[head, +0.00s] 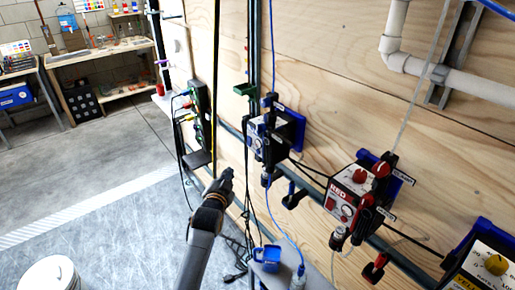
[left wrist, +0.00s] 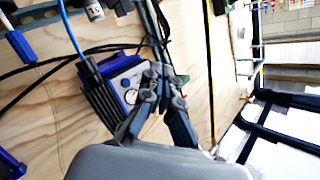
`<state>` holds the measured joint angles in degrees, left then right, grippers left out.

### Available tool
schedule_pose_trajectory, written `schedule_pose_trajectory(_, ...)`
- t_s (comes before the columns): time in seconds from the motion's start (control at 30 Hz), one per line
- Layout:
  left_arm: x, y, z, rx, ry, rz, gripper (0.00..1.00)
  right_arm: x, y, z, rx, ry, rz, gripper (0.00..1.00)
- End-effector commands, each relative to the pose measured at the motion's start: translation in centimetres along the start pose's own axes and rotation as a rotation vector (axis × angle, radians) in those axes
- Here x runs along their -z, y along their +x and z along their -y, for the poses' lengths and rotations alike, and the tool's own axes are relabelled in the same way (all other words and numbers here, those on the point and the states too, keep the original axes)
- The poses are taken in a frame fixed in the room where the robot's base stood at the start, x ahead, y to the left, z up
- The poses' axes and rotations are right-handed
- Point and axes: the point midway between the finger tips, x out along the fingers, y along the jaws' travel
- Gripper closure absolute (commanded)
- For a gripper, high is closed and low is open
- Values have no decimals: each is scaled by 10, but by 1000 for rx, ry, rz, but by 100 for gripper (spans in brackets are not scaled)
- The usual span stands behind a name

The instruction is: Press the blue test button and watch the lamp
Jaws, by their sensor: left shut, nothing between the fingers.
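A blue-and-black control unit (head: 258,136) with a pale front panel is mounted on the plywood wall, near the middle of the head view. In the left wrist view the same unit (left wrist: 110,88) lies behind and left of my fingers, with a blue round control (left wrist: 131,97) on its panel. I cannot tell for sure which part is the test button or the lamp. My left gripper (head: 227,174) is shut and empty, below and left of the unit in the head view. Its fingertips also show in the left wrist view (left wrist: 160,70). My right gripper is not in view.
A red unit (head: 350,190) and a yellow-knobbed unit (head: 492,263) hang farther right on the wall. Cables and tubes hang around the units. A blue container (head: 267,258) is low in front. A white bucket (head: 52,274) stands on the open floor at left.

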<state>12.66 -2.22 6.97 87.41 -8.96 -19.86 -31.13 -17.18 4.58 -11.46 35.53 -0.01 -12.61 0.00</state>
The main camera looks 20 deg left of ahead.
Motion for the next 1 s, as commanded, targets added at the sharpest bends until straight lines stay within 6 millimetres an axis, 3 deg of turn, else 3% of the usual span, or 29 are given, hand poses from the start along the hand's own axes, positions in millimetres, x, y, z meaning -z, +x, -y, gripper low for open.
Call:
schedule_pose_trajectory(0.17, 16, 0, 15, 24, 6, -19, 100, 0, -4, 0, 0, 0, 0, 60)
schedule_pose_trajectory(0.57, 16, 1, 15, 25, 7, -20, 100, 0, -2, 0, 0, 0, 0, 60)
schedule_pose_trajectory(1.0, 40, 38, -13, 26, 3, -23, 100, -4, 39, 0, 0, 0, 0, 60)
